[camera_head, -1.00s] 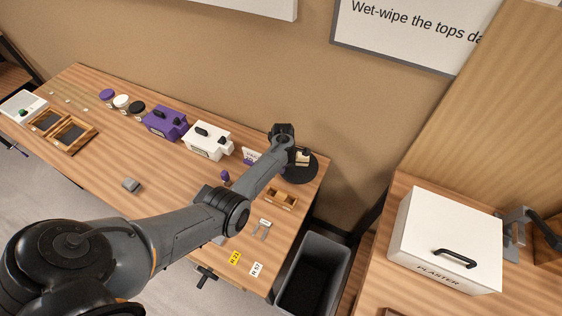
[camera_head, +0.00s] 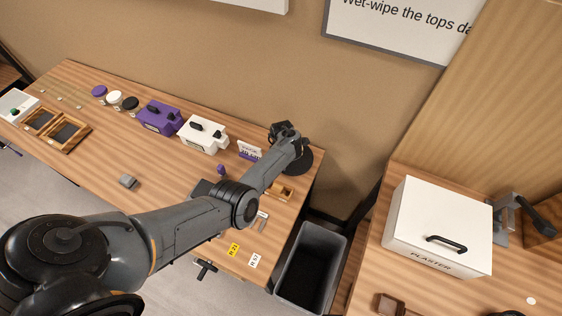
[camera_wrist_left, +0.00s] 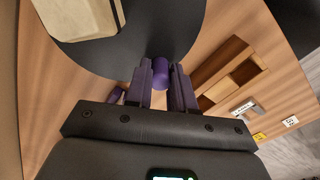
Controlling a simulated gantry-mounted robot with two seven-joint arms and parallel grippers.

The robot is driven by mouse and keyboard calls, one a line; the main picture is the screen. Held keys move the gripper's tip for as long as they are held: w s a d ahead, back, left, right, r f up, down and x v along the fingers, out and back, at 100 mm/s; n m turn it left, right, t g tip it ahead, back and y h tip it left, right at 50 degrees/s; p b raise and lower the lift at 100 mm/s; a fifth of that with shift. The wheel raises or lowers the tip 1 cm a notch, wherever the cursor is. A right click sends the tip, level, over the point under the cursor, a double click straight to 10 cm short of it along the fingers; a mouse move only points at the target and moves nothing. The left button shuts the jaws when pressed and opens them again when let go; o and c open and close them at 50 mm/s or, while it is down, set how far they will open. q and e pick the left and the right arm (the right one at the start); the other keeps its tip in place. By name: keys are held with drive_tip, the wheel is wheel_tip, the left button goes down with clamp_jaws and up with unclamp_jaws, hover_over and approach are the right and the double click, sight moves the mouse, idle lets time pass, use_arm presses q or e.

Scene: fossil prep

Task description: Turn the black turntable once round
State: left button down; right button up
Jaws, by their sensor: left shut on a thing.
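The black turntable (camera_head: 305,162) stands at the far right corner of the long wooden table, partly hidden by my left arm. In the left wrist view its dark disc (camera_wrist_left: 185,30) fills the top middle, with a pale block (camera_wrist_left: 80,14) on it. A purple knob (camera_wrist_left: 161,72) sits at the disc's near edge. My left gripper (camera_wrist_left: 161,82) is shut on this knob, one finger on each side. In the head view the left hand (camera_head: 284,133) is over the turntable, its fingertips hidden. My right gripper is in neither view.
A small wooden tray (camera_head: 285,192) lies close to the turntable. A white box (camera_head: 203,135), a purple box (camera_head: 159,117) and a small sign (camera_head: 250,150) stand along the back. A grey bin (camera_head: 311,262) stands beyond the table's right edge.

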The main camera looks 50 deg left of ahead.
use_arm(q)
drive_tip(key=shift+d, duration=0.1)
idle(0.5)
drive_tip(key=c, duration=1)
unclamp_jaws()
drive_tip(key=shift+o, duration=0.2)
drive_tip(key=shift+r, duration=0.1)
wheel_tip(320, 180, up, 11)
drive_tip(key=p, duration=0.3)
drive_tip(key=shift+p, duration=0.3)
drive_tip(key=shift+f, duration=0.2)
